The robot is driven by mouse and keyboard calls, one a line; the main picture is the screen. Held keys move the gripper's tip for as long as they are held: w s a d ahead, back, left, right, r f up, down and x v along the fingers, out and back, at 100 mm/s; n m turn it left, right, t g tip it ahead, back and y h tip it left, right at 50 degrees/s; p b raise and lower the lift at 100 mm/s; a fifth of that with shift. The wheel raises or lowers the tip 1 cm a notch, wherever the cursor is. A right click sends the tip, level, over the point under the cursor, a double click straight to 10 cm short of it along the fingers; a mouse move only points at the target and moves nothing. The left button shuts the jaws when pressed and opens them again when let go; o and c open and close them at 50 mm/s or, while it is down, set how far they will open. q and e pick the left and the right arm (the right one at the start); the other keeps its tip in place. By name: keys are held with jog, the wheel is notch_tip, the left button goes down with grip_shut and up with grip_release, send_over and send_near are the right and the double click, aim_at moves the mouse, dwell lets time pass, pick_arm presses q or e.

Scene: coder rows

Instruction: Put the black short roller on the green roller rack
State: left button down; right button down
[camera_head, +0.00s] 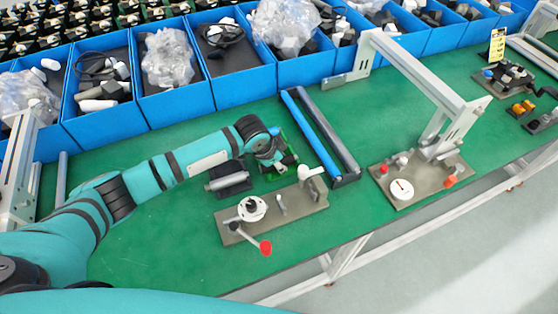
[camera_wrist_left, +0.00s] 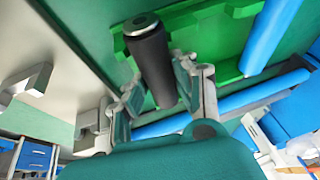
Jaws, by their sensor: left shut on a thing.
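My left gripper (camera_head: 282,162) is at the green roller rack (camera_head: 268,176) on the table, and its arm partly hides the rack. In the left wrist view the gripper (camera_wrist_left: 160,78) is shut on the black short roller (camera_wrist_left: 152,52), with a finger on each side. The roller's pale end faces the green rack (camera_wrist_left: 205,35), which shows behind it. I cannot tell whether the roller touches the rack. My right gripper is not in view.
A dark rack with a grey roller (camera_head: 229,182) stands just left of the green rack. A metal fixture plate (camera_head: 305,200) with a red-knobbed lever is in front. A long rack with blue and grey bars (camera_head: 318,135) is to the right. Blue bins (camera_head: 175,108) line the back.

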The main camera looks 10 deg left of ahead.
pick_arm(q)
jog(key=shift+f, duration=0.1)
jog(key=c, duration=1)
grip_release()
jog(key=v, duration=1.2)
